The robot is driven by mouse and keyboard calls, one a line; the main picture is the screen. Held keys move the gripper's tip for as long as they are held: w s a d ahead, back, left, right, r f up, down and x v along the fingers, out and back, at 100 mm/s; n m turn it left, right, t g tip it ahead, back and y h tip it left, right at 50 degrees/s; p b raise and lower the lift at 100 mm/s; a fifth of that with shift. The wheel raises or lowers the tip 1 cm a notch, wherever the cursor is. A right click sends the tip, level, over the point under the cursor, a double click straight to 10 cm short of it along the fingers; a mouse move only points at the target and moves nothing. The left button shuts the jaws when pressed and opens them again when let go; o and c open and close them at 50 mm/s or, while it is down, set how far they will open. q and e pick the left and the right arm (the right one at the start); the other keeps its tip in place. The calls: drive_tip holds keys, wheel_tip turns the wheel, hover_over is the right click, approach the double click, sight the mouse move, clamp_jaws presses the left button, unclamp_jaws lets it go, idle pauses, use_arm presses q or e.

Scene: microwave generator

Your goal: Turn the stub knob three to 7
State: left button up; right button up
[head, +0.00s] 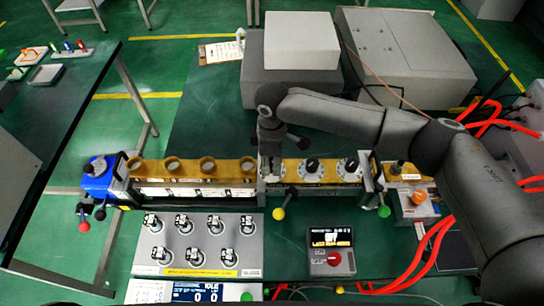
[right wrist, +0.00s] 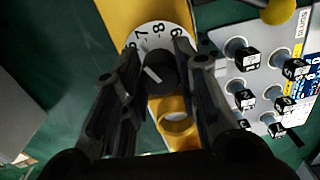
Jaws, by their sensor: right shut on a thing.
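My right gripper (head: 271,160) points down over the leftmost of a row of stub knobs on the yellow waveguide (head: 235,168), largely hiding that knob in the head view. In the right wrist view, the gripper (right wrist: 158,62) is shut on this black stub knob (right wrist: 160,72), with a finger on each side. Two other stub knobs (head: 312,165) and (head: 351,165) sit to the right. My left gripper is out of view.
Empty yellow rings (head: 208,163) line the waveguide to the left. A grey panel with several knobs (head: 190,252) and a small display box (head: 331,250) stand in front. Large grey boxes (head: 302,62) stand behind. Red cables (head: 425,255) run at the right.

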sight(272, 163)
drive_tip(key=shift+r+m+p, duration=0.25)
drive_tip(key=shift+m+p, duration=0.4)
drive_tip(key=shift+m, duration=0.05)
drive_tip(key=shift+f+m, duration=0.15)
drive_tip(key=shift+m, duration=0.15)
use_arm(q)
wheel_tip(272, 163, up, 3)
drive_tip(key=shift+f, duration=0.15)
use_arm(e)
drive_tip(key=shift+w, duration=0.1)
drive_tip(key=o, duration=1)
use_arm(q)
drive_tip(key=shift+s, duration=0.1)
use_arm(e)
wheel_tip(272, 163, up, 12)
drive_tip(key=shift+f, duration=0.1)
